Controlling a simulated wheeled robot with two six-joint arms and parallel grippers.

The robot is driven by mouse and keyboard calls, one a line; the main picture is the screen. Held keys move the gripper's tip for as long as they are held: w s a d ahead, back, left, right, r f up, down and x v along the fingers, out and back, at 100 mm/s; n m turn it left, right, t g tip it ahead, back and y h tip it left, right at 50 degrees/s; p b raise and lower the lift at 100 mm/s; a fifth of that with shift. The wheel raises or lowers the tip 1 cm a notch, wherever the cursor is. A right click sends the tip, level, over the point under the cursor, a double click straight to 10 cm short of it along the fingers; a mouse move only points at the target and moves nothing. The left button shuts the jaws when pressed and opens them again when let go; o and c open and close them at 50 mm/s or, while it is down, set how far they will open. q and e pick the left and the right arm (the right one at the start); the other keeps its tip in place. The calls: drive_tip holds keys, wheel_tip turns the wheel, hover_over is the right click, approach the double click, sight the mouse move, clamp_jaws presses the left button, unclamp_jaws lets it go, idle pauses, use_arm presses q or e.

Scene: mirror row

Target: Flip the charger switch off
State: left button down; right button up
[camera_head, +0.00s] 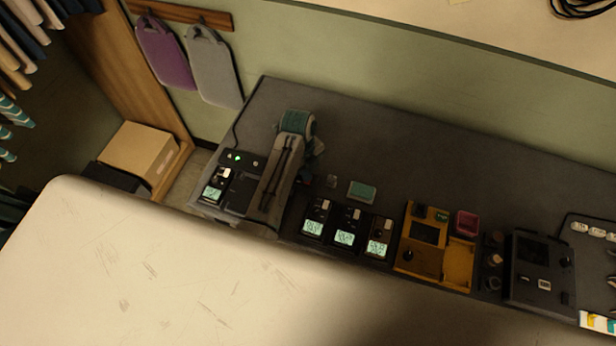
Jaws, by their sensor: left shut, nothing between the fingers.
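The charger (240,190) is a dark unit at the left end of the grey bench. A small green light (237,157) glows at its back edge, and a handset with a lit display (213,191) sits in its left side. My left arm lies across the charger's right side and hides part of it. My left gripper (309,168) is shut and empty, to the right of the charger and apart from it. It is small and partly hidden behind the wrist. The switch is too small to tell its position. My right gripper is not in view.
Several handheld meters (345,232) stand along the bench's front, near a teal block (362,190). Right of them are a yellow tray (458,263), a pink cup (467,222) and a black box (540,265). The back of the bench (400,165) is clear.

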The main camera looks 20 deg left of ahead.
use_arm(q)
drive_tip(key=shift+f+b, duration=0.3)
drive_tip(key=shift+f, duration=0.6)
idle(0.4)
drive_tip(key=shift+r+p, duration=0.85)
drive_tip(key=shift+r, duration=2.7)
